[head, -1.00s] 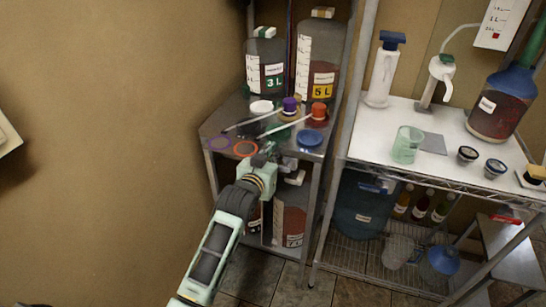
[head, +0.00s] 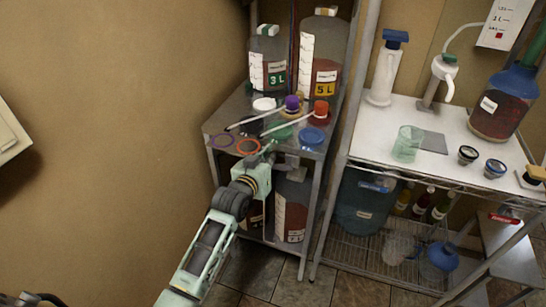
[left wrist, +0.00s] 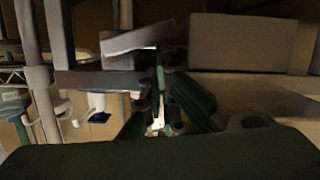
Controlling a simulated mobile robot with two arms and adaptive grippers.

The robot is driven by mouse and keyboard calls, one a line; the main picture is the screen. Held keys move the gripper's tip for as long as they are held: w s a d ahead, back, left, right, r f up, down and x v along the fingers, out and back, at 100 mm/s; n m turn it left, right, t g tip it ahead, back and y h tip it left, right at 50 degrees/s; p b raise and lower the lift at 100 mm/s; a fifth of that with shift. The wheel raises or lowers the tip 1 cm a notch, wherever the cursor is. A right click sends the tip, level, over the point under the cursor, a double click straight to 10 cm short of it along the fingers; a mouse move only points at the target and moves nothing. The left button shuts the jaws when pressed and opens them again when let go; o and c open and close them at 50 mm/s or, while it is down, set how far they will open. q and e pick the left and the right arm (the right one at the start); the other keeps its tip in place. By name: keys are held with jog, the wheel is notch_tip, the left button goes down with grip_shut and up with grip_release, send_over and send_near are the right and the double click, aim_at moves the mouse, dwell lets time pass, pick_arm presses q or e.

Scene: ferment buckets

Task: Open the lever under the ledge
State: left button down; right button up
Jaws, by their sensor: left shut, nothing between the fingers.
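A small metal ledge with a pale lever-like piece (head: 292,165) shows under the front edge of the left metal shelf top, in front of the bottles below. My left gripper (head: 264,157) is at that shelf's front edge, just left of this piece; its fingers are small and partly hidden in the head view. In the left wrist view the dark green fingers (left wrist: 160,108) are close together with nothing held. A pale tilted bar (left wrist: 135,40) lies just beyond them; I cannot tell whether they touch it.
The shelf top holds a 3 L bottle (head: 267,62), a 5 L bottle (head: 322,55), coloured lids and rings, including a blue lid (head: 312,137). A large bottle (head: 292,207) stands beneath. A white-topped rack (head: 375,140) stands right.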

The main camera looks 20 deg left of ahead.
pick_arm(q)
jog(key=v, duration=1.2)
jog(key=shift+f, duration=0.1)
jog(key=f+n+t+b, duration=0.1)
jog(key=t+b, duration=0.1)
jog(key=f+n+t+y+b, duration=0.1)
jog(key=t+b, duration=0.1)
jog(key=b, duration=0.1)
jog(key=w+f+n+t+y+b, duration=0.1)
jog(key=t+b, duration=0.1)
jog(key=shift+d+t+b, duration=0.25)
jog(key=shift+t+b, duration=0.05)
jog(key=shift+b, duration=0.1)
